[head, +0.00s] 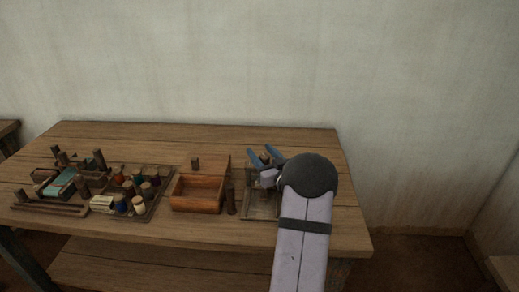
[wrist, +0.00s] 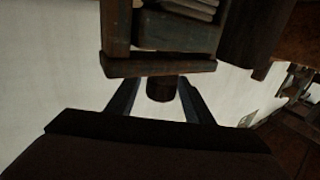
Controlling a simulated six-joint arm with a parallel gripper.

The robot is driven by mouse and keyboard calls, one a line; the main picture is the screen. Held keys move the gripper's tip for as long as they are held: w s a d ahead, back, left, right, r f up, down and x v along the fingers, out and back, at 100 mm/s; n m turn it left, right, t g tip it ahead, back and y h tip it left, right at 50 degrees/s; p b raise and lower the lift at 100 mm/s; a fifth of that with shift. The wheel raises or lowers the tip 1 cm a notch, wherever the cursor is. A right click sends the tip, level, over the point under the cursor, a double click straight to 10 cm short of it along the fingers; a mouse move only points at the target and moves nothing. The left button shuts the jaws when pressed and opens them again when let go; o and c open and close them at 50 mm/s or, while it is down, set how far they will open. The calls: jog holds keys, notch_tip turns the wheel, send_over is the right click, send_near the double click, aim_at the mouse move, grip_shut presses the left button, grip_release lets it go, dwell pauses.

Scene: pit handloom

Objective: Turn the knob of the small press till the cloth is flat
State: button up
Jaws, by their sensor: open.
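The small press (head: 262,206) is a wooden frame at the right end of the bench, partly covered by my arm. In the wrist view its crossbar (wrist: 158,68) runs across the upper middle. A dark round knob (wrist: 161,88) sticks out from the crossbar. My gripper (head: 265,154) is open at the top of the press, its blue fingers apart. In the wrist view my gripper (wrist: 160,98) has one finger on each side of the knob; I cannot tell whether they touch it. Pale layers, perhaps the cloth (wrist: 192,8), show inside the frame; their flatness is unclear.
Left of the press is an open wooden box (head: 197,207) with a dark upright peg (head: 231,199) beside it. Further left are a tray of coloured spools (head: 162,206) and a small loom-like frame (head: 50,209). The bench's back strip (head: 200,135) is clear.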

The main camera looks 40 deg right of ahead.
jog(key=shift+x, duration=0.8)
jog(key=c, duration=1)
jog(key=shift+c, duration=0.2)
